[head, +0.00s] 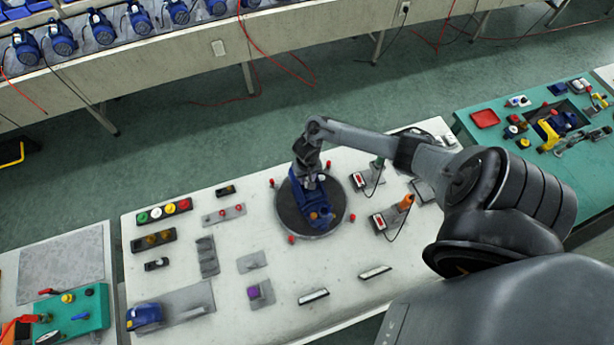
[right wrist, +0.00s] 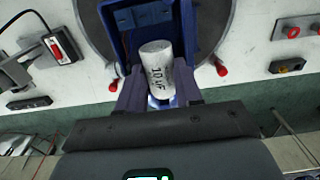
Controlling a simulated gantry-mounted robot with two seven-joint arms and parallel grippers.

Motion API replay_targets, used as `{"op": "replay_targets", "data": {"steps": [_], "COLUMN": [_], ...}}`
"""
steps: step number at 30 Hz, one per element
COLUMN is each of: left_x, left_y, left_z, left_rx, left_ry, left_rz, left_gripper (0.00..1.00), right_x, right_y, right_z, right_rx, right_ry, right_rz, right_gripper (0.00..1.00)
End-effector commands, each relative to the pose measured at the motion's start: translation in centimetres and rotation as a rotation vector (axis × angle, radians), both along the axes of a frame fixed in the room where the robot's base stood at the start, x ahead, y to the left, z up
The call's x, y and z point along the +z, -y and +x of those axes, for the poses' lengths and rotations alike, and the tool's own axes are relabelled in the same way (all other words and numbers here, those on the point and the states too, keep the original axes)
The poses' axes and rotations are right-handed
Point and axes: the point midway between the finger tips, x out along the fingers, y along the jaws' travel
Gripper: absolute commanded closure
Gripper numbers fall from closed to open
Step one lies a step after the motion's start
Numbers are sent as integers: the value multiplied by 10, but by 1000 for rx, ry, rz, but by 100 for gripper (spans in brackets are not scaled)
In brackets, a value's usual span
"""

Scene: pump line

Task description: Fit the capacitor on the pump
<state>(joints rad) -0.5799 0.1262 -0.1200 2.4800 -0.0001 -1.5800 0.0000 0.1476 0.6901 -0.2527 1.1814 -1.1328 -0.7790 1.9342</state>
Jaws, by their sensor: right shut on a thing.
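The blue pump (head: 318,207) stands on a dark round turntable (head: 288,212) in the middle of the white bench. My right gripper (head: 309,182) is at the far end of the pump. In the right wrist view my right gripper (right wrist: 160,100) is shut on the capacitor (right wrist: 157,68), a pale grey cylinder marked 10 µF. The capacitor lies in front of the open blue housing of the pump (right wrist: 128,22). I cannot tell whether the two touch. The capacitor is too small to make out in the head view. My left gripper is not in view.
Small red posts (head: 291,239) ring the turntable. Tools with cables (head: 378,222) stand to its right. A button panel (head: 164,212), a purple block (head: 253,292) and a blue part (head: 145,315) are on the left. The bench front has bare room between flat bars.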

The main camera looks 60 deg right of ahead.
Motion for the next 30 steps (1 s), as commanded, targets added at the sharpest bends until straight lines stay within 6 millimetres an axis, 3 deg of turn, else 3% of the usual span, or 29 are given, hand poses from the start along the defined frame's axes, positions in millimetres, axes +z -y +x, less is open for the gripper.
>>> {"op": "replay_targets", "data": {"steps": [17, 18, 23, 24, 30], "left_x": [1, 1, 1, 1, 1], "left_y": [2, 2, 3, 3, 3], "left_z": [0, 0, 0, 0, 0], "left_rx": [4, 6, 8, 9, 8], "left_ry": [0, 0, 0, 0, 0], "left_rz": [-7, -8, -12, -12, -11], "left_gripper": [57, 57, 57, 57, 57], "right_x": [-5, -6, -6, -6, -6], "right_y": [0, 0, 0, 0, -1], "right_z": [0, 0, 0, 0, 1], "right_rx": [0, 0, 0, 0, -1], "right_ry": [1, 1, 1, 1, 3], "right_rz": [1, 1, 1, 1, 2], "right_gripper": [90, 64, 39, 36, 36]}}
